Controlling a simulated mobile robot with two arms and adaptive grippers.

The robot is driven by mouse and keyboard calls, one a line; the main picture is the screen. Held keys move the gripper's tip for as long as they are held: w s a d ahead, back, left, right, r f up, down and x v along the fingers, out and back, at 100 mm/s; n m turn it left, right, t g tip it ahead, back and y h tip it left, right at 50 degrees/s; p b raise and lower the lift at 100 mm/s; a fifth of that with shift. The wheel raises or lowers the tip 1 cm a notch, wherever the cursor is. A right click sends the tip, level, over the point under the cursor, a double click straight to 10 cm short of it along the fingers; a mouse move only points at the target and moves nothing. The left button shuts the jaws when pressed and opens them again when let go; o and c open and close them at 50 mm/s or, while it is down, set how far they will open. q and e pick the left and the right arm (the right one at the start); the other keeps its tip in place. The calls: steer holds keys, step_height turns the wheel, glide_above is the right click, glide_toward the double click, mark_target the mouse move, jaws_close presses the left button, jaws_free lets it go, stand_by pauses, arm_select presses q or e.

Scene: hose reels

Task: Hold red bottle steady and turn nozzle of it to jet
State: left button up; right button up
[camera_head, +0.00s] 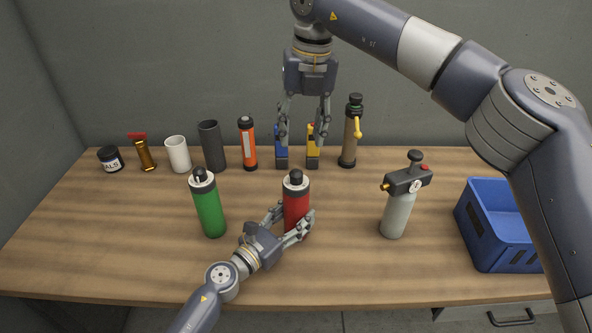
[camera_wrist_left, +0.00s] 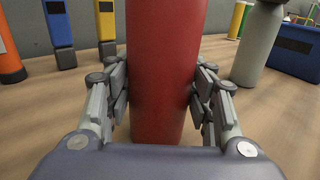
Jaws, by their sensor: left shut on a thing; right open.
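The red bottle (camera_head: 294,206) stands upright on the wooden table, with a dark nozzle cap (camera_head: 296,178) on top. My left gripper (camera_head: 292,226) is shut around the lower part of its body. In the left wrist view the red bottle (camera_wrist_left: 164,65) fills the middle, with the fingers of my left gripper (camera_wrist_left: 163,105) against both sides. The nozzle is out of that view. My right gripper (camera_head: 305,135) is open and empty. It points down, above and behind the red bottle in the head view. The nozzle's current setting is too small to read.
A green bottle (camera_head: 209,208) stands left of the red one, and a grey bottle with a gauge (camera_head: 397,210) stands right. A blue crate (camera_head: 490,245) is at the right edge. Several items line the back, including an orange cylinder (camera_head: 247,145) and a dark cup (camera_head: 211,147).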

mark_target(296, 172)
steer(key=f+m, duration=0.1)
steer(key=f, duration=0.2)
steer(key=f+m, duration=0.2)
steer(key=f, duration=0.1)
steer(key=a+f+m+h, duration=0.1)
steer(key=f+m, duration=0.1)
steer(key=f, duration=0.2)
steer(key=shift+f+g, duration=0.1)
steer(key=shift+g, duration=0.2)
steer(key=c, duration=1.1)
